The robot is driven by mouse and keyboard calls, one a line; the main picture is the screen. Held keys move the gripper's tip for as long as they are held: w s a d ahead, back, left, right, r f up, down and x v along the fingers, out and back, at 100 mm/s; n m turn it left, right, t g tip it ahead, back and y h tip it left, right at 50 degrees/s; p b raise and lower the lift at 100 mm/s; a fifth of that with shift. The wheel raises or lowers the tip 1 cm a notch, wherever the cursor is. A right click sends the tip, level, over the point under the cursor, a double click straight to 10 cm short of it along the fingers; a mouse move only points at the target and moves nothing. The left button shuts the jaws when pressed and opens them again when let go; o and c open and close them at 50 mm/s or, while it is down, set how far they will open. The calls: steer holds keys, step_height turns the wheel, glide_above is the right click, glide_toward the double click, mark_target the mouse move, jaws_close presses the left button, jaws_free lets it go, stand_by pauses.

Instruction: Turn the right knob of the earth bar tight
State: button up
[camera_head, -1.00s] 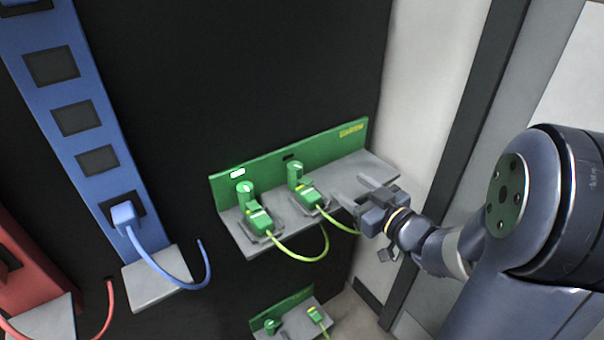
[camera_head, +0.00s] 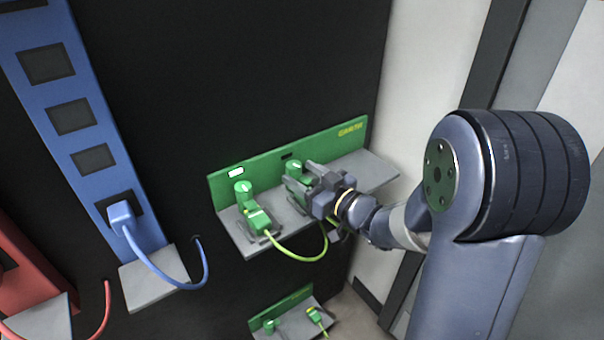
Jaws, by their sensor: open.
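The green earth bar (camera_head: 330,143) is fixed to the dark wall, with a grey shelf (camera_head: 375,170) below it. Its left green knob (camera_head: 242,188) stands above a green plug (camera_head: 258,217) with a yellow-green cable. The right green knob (camera_head: 296,168) shows its top just left of my gripper; its lower part and the right plug are mostly hidden. My gripper (camera_head: 303,179) is open, its fingers pointing left at the right knob. The fingers overlap the knob in the picture; I cannot tell whether they touch it.
A blue bar (camera_head: 85,130) with a blue plug (camera_head: 122,214) and cable is at the left. A red bar (camera_head: 30,260) is at the lower left. A smaller green unit (camera_head: 290,312) sits below. The right end of the grey shelf is clear.

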steer(key=shift+w+a, duration=0.3)
steer(key=shift+c, duration=0.2)
steer(key=c, duration=0.9)
steer(key=shift+c, duration=0.2)
steer(key=shift+f+t+h+b, duration=0.1)
steer(key=shift+t+h+b, duration=0.2)
steer(key=shift+h+b, duration=0.15)
steer(key=m+t+h+b, duration=0.2)
steer(key=b, duration=0.1)
steer(key=shift+s+a+m+b, duration=0.2)
steer(key=shift+a+m+b, duration=0.1)
steer(key=m+t+h+b, duration=0.1)
steer(key=h+b, duration=0.1)
steer(key=b, duration=0.1)
steer(key=shift+a+m+h, duration=0.1)
steer(key=shift+m+h, duration=0.15)
steer(key=shift+m, duration=0.05)
steer(key=shift+r, duration=0.2)
